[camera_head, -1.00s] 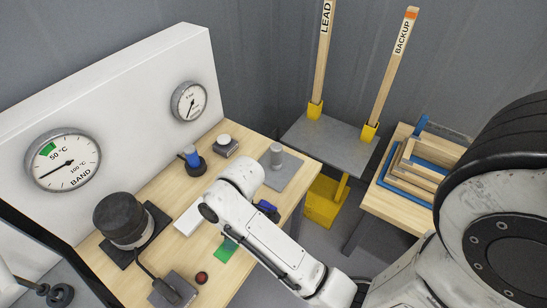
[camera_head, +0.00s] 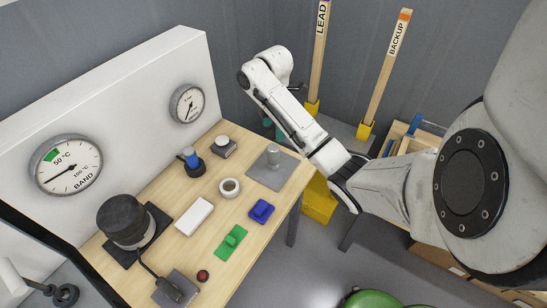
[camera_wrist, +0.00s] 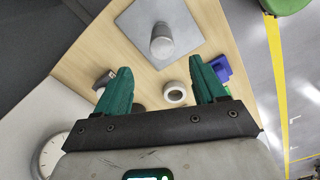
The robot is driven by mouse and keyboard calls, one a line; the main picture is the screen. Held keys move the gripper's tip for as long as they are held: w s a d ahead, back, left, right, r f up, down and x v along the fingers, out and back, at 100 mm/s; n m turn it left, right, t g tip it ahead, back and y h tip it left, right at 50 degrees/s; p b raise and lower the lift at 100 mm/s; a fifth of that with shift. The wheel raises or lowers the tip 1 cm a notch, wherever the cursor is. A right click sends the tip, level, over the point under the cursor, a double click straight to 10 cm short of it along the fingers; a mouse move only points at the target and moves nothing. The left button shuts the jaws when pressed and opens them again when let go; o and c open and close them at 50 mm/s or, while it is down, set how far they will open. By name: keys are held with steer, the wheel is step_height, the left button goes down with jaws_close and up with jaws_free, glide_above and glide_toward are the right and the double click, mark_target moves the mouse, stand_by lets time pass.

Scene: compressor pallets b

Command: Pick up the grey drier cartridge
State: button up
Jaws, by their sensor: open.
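The grey drier cartridge (camera_head: 273,153) is a small upright cylinder on a flat grey plate (camera_head: 262,178) near the right end of the wooden bench. In the wrist view the cartridge (camera_wrist: 161,42) stands beyond the fingertips, roughly centred between them. My gripper (camera_wrist: 160,64) has two green fingers spread wide, with nothing held between them. In the head view my arm reaches over the far right corner of the bench, and only bits of the green fingers show behind it. The gripper is above and apart from the cartridge.
On the bench are a white ring (camera_head: 230,187), a blue block (camera_head: 261,211), a green block (camera_head: 231,242), a white block (camera_head: 194,217), a blue-topped part (camera_head: 192,158) and a large dark-topped cylinder (camera_head: 125,221). A white gauge panel (camera_head: 130,110) backs the bench.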

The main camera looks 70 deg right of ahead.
mark_target(273, 147)
step_height(273, 147, down, 6)
steer(key=b, duration=0.4)
steer(key=shift+r+b, duration=0.1)
steer(key=shift+b, duration=0.3)
steer(key=shift+a+f, duration=0.15)
steer(key=shift+f, duration=1)
steer(key=shift+a+f, duration=0.1)
steer(key=shift+f, duration=1.05)
steer(key=shift+b, duration=0.3)
steer(key=c, duration=1.2)
